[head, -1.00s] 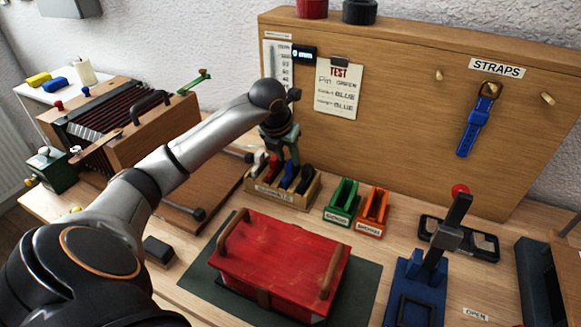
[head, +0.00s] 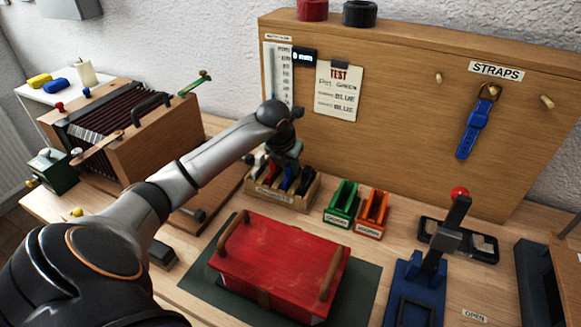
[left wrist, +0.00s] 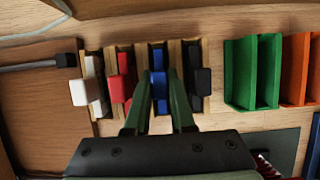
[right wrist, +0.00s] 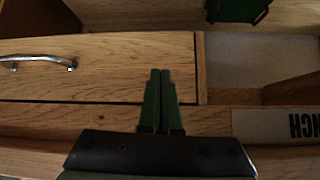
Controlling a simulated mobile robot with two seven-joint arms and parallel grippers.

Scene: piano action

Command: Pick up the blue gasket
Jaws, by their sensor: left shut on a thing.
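The blue gasket (left wrist: 158,78) stands in a slot of the wooden gasket rack (head: 258,198), between a red gasket (left wrist: 121,78) and a black gasket (left wrist: 200,80). A white gasket (left wrist: 86,91) is at the rack's left end. My left gripper (left wrist: 158,104) is shut on the blue gasket, one finger on each side of it. In the head view, the left gripper (head: 288,168) is low over the rack and hides part of it. My right gripper (right wrist: 160,75) is shut and empty, in front of a wooden drawer front.
A green holder (head: 341,204) and an orange holder (head: 372,213) stand just right of the rack. A red box (head: 280,258) lies in front on a dark mat. The wooden board (head: 400,130) rises behind. A blue press (head: 418,285) stands at the right.

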